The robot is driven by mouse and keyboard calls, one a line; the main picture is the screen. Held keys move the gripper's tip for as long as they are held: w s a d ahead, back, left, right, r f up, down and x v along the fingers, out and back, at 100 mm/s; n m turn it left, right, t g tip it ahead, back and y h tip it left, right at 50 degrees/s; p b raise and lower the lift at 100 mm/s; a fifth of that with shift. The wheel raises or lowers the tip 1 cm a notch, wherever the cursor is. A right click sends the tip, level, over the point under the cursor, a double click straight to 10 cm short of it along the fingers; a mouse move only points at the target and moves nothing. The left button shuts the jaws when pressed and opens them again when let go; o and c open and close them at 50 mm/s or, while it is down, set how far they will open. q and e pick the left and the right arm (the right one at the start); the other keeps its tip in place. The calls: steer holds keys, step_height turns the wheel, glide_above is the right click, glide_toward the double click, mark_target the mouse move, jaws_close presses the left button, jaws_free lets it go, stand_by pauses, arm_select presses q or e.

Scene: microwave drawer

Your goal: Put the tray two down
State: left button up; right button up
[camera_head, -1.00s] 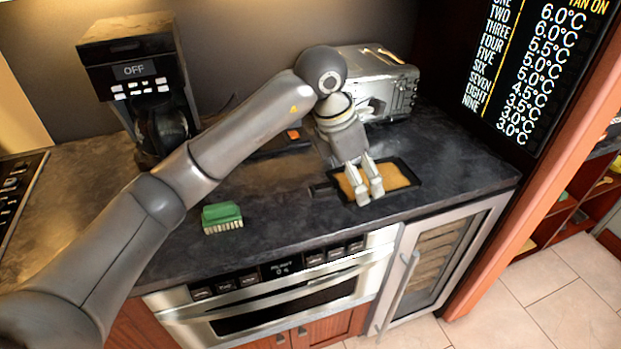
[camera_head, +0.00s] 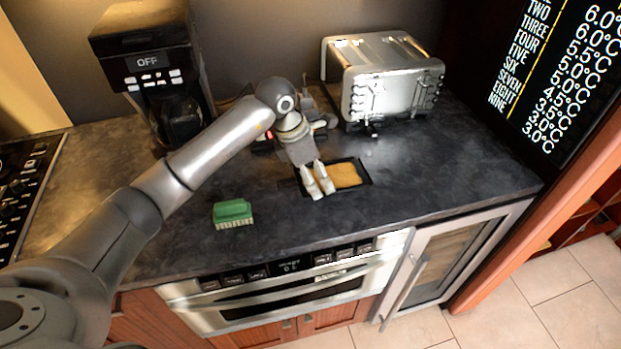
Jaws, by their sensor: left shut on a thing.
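The black tray (camera_head: 369,182) with a flat tan-orange slab (camera_head: 345,175) in it is at the counter's middle in the head view. My left gripper (camera_head: 321,190) is over the tray's left part, with its fingers close together and shut on the tray. The fingers hide part of the tray's left side, so the exact grip spot is hard to see. The tray looks level and close to the dark countertop (camera_head: 440,165); I cannot tell whether it touches it. My right gripper is not in view.
A green brush (camera_head: 233,211) lies left of the tray. A silver toaster (camera_head: 390,85) stands behind, right, and a coffee maker (camera_head: 150,70) back left. A steel drawer appliance (camera_head: 290,292) and glass-door cabinet (camera_head: 445,260) are below. The counter right of the tray is clear.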

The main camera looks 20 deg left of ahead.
arm_select(q)
steer(key=shift+a+f, duration=0.2)
steer(key=shift+a, duration=0.05)
steer(key=shift+a+f, duration=0.2)
steer(key=shift+f, duration=0.05)
steer(key=f, duration=0.1)
steer(key=f+p, duration=0.2)
steer(key=shift+a, duration=0.25)
steer(key=shift+f, duration=0.3)
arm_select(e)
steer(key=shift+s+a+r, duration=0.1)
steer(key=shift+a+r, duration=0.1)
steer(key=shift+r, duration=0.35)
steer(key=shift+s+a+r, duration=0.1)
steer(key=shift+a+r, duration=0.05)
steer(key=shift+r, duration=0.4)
arm_select(q)
steer(key=o, duration=0.8)
steer(key=shift+f, duration=0.1)
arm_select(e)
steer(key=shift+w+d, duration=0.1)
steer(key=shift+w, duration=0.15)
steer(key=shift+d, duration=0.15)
